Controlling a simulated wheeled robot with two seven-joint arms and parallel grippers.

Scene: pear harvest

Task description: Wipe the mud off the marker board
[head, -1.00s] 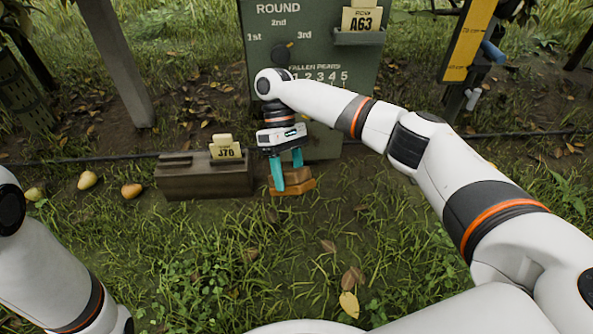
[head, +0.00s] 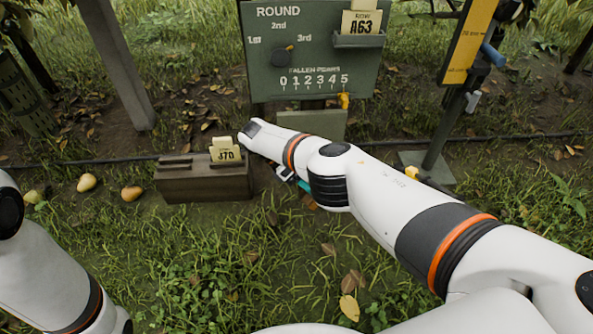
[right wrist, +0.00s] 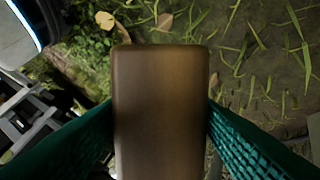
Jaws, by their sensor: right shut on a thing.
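The green marker board (head: 262,82) stands at the top middle of the head view, with a dark round knob (head: 283,56) and a row of numbers. I cannot make out mud on it at this size. My right gripper (right wrist: 160,125) is shut on a brown block (right wrist: 160,110), with a teal finger on each side of it in the right wrist view. In the head view my right arm hides most of that gripper, low in front of the board; only a bit of teal shows. My left gripper is out of view.
A brown wooden box (head: 200,186) with a J70 card (head: 226,152) stands left of my right gripper. An A63 card (head: 361,22) sits in the board's holder. A yellow gauge post (head: 468,40) stands at right. Pears (head: 86,182) lie at left. The front grass is open.

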